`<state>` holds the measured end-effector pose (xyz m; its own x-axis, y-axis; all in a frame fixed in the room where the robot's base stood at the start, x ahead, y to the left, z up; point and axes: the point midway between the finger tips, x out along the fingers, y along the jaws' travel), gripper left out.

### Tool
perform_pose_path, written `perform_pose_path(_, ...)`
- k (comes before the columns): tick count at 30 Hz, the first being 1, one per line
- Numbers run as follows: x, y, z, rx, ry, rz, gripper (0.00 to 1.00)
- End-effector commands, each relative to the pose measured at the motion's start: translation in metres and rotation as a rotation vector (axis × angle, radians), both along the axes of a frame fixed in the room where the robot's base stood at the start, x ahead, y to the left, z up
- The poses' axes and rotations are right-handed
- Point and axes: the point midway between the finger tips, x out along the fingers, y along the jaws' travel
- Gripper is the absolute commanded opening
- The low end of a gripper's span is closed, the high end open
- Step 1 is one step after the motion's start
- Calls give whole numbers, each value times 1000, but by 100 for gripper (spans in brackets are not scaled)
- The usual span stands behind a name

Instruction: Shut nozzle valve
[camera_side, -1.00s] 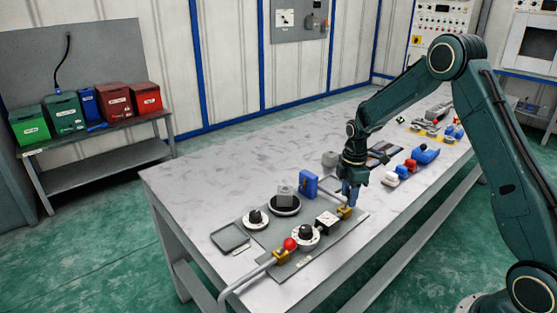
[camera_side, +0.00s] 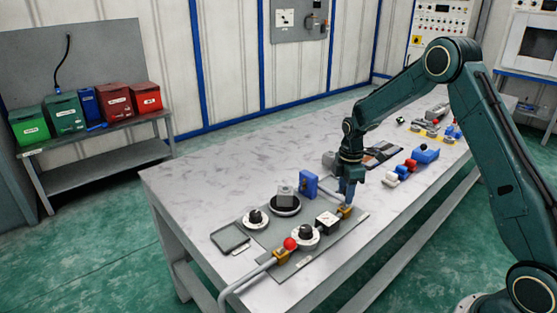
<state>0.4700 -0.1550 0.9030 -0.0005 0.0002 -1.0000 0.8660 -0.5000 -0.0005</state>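A grey plate (camera_side: 325,247) near the front of the table carries a line of fittings. At its left end is a brass fitting (camera_side: 281,256) with a red ball knob (camera_side: 290,243), joined to a grey hose (camera_side: 240,282). Right of it are a round black-and-white dial (camera_side: 305,237) and a square black-and-white piece (camera_side: 327,220). At the right end is another brass fitting (camera_side: 345,211). Which of these is the nozzle valve is not clear. My gripper (camera_side: 348,202) points down right at the right brass fitting; contact and finger gap are too small to tell.
Behind the plate are a blue block (camera_side: 309,185), a grey block on a black round base (camera_side: 285,203), another dial (camera_side: 255,219) and a flat grey tray (camera_side: 230,237). Blue, white and red parts (camera_side: 408,166) lie to the right.

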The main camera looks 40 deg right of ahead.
Motion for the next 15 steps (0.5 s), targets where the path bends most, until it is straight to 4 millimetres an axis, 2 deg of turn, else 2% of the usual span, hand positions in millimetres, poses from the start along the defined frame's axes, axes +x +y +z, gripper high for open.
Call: perform_pose_path(15,14,0,-3,0,0,0,38)
